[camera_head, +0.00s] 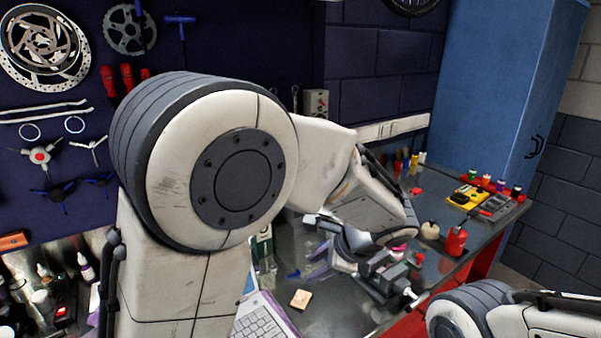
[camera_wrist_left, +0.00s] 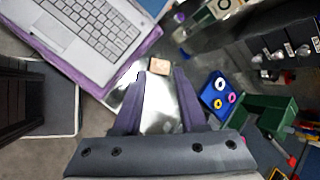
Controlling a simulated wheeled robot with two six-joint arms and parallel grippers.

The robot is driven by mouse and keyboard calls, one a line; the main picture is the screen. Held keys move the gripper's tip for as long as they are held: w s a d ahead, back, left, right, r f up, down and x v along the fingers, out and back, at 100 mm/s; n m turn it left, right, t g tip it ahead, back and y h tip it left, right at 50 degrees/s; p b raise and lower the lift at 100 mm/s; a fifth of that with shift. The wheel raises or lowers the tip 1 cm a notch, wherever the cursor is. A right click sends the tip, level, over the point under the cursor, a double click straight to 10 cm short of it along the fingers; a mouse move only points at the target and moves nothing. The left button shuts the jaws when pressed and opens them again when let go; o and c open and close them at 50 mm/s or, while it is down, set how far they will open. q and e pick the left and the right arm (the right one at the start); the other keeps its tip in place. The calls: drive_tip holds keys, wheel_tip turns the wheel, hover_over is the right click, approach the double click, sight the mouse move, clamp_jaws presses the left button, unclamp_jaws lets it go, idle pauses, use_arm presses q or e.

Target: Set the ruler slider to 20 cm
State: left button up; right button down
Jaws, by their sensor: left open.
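My left gripper (camera_wrist_left: 160,74) is open, with its two dark purple fingers apart and nothing held between them. It is above the bench top (camera_head: 330,310), and shiny metal bench surface shows between the fingers. In the head view my left arm hides much of the bench, and the fingertips there are too small and cluttered to make out surely. I cannot pick out the ruler or its slider in either view. My right gripper is out of view; only part of my right arm shows at the lower right.
A small tan block (camera_wrist_left: 158,65) lies just beyond the fingertips. A laptop (camera_wrist_left: 95,32) on a purple mat is at upper left. A blue tray with rings (camera_wrist_left: 218,96) and a green bin (camera_wrist_left: 268,116) are at right. A vise (camera_head: 388,280) and red container (camera_head: 456,242) stand on the bench.

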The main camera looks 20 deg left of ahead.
use_arm(q)
drive_tip(key=w+a+r+m+t+y, duration=0.1)
drive_tip(key=w+a+m+t+y, duration=0.2)
drive_tip(key=w, duration=0.6)
drive_tip(key=w+a+r+m+t+y, duration=0.15)
drive_tip(key=w+m, duration=0.25)
drive_tip(key=w, duration=0.5)
drive_tip(key=w+a+r+m+t+y, duration=0.1)
drive_tip(key=w+a+m+t+y, duration=0.2)
drive_tip(key=w, duration=0.6)
drive_tip(key=p+x, duration=0.3)
drive_tip(key=x, duration=0.7)
drive_tip(key=shift+a+p, duration=0.2)
drive_tip(key=shift+p, duration=0.2)
drive_tip(key=shift+r, duration=0.1)
clamp_jaws()
